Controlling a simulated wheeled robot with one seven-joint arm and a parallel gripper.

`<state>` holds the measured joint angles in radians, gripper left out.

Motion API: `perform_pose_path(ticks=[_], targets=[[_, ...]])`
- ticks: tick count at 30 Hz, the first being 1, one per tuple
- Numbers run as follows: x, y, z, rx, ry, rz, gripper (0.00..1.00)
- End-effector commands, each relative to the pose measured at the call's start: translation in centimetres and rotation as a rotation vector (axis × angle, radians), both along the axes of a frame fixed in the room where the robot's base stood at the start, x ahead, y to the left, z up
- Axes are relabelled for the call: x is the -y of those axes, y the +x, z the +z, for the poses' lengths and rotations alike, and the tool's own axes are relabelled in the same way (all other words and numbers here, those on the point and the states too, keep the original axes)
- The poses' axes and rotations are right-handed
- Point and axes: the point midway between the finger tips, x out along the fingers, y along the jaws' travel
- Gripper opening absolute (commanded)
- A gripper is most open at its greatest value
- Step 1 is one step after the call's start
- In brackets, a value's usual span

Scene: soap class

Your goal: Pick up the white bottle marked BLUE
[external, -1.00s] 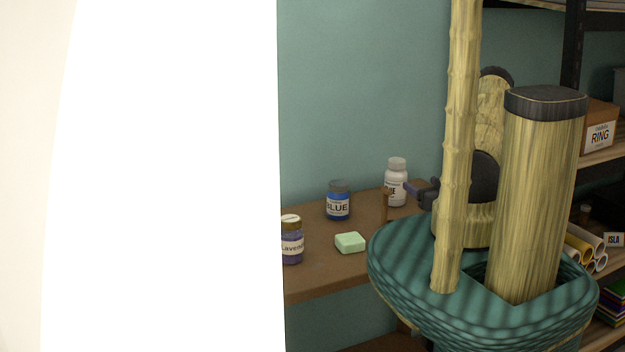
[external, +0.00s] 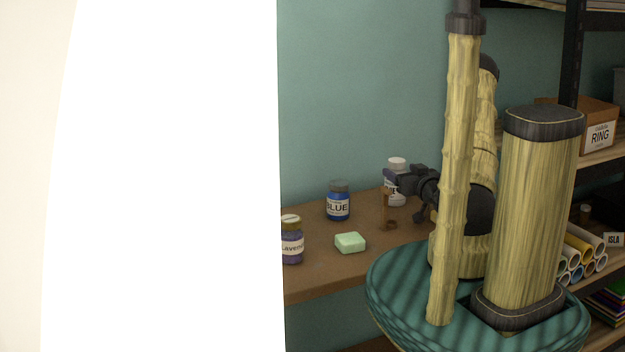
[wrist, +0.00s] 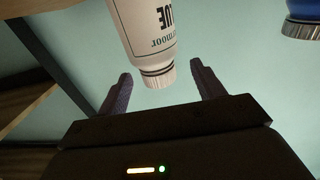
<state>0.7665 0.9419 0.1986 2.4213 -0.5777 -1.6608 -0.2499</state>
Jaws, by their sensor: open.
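The white bottle marked BLUE (external: 396,164) stands upright at the back of the brown table, partly covered by my gripper in the external view. In the wrist view the white bottle (wrist: 146,30) appears upside down, with its ribbed white cap between the lines of my fingers and its label ending in "UE". My gripper (wrist: 160,75) is open, one finger to each side of the cap, with no clear contact. In the external view my gripper (external: 391,180) is at the bottle's front right side.
A blue jar marked BLUE (external: 338,205), a purple Lavender jar (external: 292,246) and a green soap bar (external: 350,243) stand on the table (external: 320,274). A small brown object (external: 388,212) is just below my gripper. A bright white area hides the left.

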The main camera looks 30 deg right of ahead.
Motion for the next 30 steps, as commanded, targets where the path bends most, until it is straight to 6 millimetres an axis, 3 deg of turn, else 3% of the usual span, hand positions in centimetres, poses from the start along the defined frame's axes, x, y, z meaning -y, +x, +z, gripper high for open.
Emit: perform_pose_path(ticks=[14, 24, 30], targets=[[0.1, 1.2, 0.1, 0.001, 0.0, 0.0, 0.68], [0.8, 5.5, 0.5, 0.0, 0.001, 0.001, 0.68], [0.8, 6.0, 0.4, 0.0, 0.001, 0.0, 0.68]])
